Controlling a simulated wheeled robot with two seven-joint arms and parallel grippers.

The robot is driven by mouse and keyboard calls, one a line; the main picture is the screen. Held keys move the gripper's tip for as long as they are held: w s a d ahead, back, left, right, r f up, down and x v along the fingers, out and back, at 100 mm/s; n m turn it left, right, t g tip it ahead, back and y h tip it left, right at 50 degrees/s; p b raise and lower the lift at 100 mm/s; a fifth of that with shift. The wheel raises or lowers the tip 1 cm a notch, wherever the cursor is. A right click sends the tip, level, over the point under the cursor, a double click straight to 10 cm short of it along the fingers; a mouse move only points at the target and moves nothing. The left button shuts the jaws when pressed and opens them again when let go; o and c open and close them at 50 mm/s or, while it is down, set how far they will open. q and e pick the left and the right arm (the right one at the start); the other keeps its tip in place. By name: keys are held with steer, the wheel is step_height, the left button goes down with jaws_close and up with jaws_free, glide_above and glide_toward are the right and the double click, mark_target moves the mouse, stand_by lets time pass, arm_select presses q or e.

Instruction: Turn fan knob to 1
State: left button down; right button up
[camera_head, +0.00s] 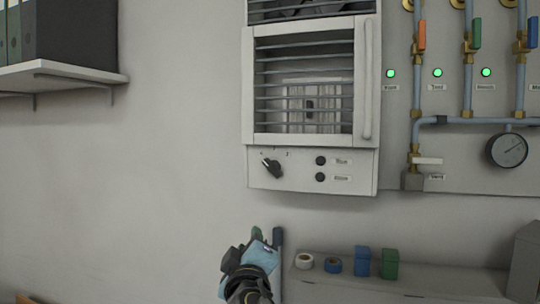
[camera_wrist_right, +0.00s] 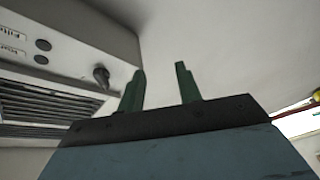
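The fan knob (camera_head: 271,167) is a black pointer knob on the lower left of the white wall unit's panel (camera_head: 300,183). Small marks are printed above it, and its pointer is tilted. My right gripper (camera_head: 267,233) is below the panel, apart from the knob. In the right wrist view the two green fingers (camera_wrist_right: 160,88) stand apart with nothing between them. There the knob (camera_wrist_right: 101,75) shows left of the fingers, not touching them. My left gripper is not in view.
Two black buttons (camera_head: 320,169) sit right of the knob. A ledge (camera_head: 430,282) at lower right holds tape rolls (camera_head: 304,261), a blue block (camera_head: 362,261) and a green block (camera_head: 390,264). Pipes with valves and a gauge (camera_head: 508,150) are at right. The wall at left is clear below the shelf (camera_head: 60,75).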

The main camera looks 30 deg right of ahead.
steer(key=m+t+h+p, duration=0.1)
steer(key=m+h, duration=0.1)
glide_toward(270, 168)
steer(key=f+v, duration=0.1)
steer(key=v, duration=0.4)
steer(key=p+x, duration=0.1)
steer(key=x, duration=0.3)
steer(key=p+x, duration=0.2)
steer(key=x, duration=0.2)
steer(key=r+p+x, duration=0.1)
steer(key=x, duration=0.3)
steer(key=shift+d+r, duration=0.1)
steer(key=shift+w+d+p, duration=0.35)
steer(key=shift+w+p, duration=0.05)
steer(key=shift+w, duration=0.15)
steer(key=shift+c, duration=0.4)
jaws_close()
